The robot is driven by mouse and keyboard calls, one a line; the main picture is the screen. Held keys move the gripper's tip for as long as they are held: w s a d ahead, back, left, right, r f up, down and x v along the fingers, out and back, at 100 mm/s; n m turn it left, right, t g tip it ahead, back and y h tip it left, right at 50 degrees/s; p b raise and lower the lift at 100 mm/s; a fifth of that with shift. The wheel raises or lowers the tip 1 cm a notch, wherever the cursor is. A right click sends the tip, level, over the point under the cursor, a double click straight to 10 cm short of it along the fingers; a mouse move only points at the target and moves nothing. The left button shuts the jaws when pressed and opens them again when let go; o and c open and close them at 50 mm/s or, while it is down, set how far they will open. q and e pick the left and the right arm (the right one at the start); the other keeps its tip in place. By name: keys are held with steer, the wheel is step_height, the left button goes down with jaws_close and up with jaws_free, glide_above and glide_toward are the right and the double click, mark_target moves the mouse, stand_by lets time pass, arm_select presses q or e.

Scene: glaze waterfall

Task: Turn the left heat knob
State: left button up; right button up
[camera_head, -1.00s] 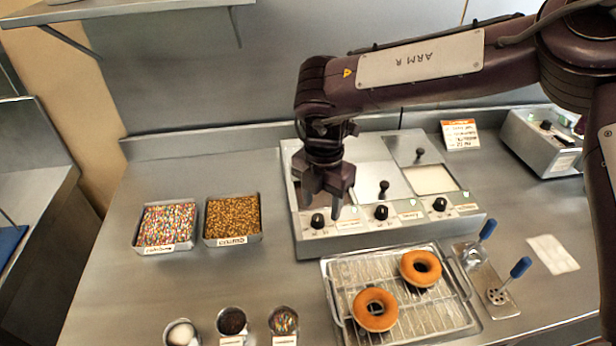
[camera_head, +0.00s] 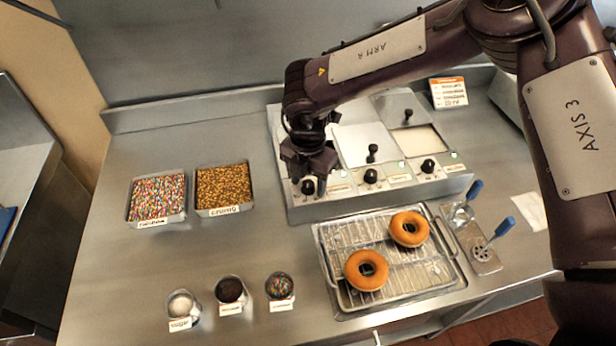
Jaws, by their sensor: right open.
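The glaze warmer (camera_head: 411,189) is a steel unit with a row of black knobs on its sloped front. The left heat knob (camera_head: 308,187) is the leftmost one. A middle knob (camera_head: 370,176) and a right knob (camera_head: 428,166) sit to its right. My right gripper (camera_head: 309,184) points down at the left knob, with its fingers open around or just above it. I cannot tell whether the fingers touch the knob. My left gripper is not in view.
A wire rack tray (camera_head: 341,301) with two donuts stands in front of the warmer. A sprinkle tray (camera_head: 157,197) and a crumb tray (camera_head: 223,188) lie to the left, with small topping cups in front. Blue-handled tools (camera_head: 503,228) lie at right.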

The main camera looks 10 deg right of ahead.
steer(key=c, duration=1)
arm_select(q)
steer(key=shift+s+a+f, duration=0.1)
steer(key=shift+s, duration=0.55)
arm_select(e)
steer(key=shift+o, duration=0.2)
steer(key=shift+n, duration=0.3)
steer(key=n, duration=0.3)
steer(key=shift+n, duration=0.4)
steer(key=n, duration=0.9)
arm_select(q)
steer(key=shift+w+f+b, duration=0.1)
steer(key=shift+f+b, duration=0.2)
arm_select(e)
steer(key=shift+r+n, duration=0.1)
steer(key=shift+n, duration=2.1)
